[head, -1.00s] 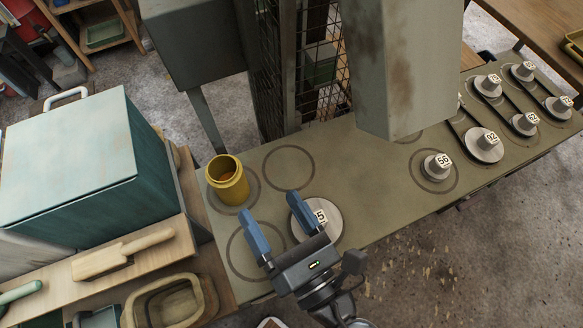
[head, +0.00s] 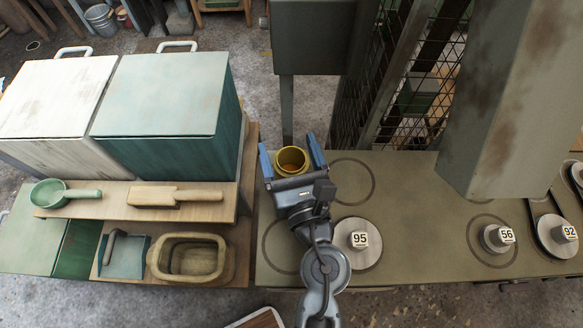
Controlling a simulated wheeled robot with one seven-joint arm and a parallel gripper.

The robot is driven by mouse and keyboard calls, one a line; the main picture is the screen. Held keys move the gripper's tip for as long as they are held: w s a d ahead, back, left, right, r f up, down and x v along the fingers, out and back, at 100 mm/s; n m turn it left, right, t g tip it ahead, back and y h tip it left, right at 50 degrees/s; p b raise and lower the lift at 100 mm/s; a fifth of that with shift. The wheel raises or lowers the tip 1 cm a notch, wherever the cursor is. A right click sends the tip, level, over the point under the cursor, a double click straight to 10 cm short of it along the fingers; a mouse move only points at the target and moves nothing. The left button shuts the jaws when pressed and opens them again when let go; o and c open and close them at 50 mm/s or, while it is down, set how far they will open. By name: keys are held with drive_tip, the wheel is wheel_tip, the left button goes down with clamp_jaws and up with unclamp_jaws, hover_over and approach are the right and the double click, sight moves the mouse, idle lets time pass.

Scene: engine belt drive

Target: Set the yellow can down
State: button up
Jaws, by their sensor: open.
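The yellow can (head: 291,158) is an open-topped cylinder standing upright at the back left of the olive bench (head: 410,215). Its rim and orange-brown inside show; its lower part is hidden behind my gripper. My gripper (head: 292,158) is open, with one blue finger on each side of the can. I cannot tell whether either finger touches it.
An empty marked circle (head: 350,163) lies right of the can. A disc labelled 95 (head: 357,243) stands front right of my gripper. Discs 56 (head: 498,237) and 92 (head: 556,236) are farther right. A teal box (head: 165,95) stands left; a grey post (head: 500,100) hangs over the right.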

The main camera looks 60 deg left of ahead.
drive_tip(key=shift+c, duration=0.2)
drive_tip(key=c, duration=1.4)
clamp_jaws()
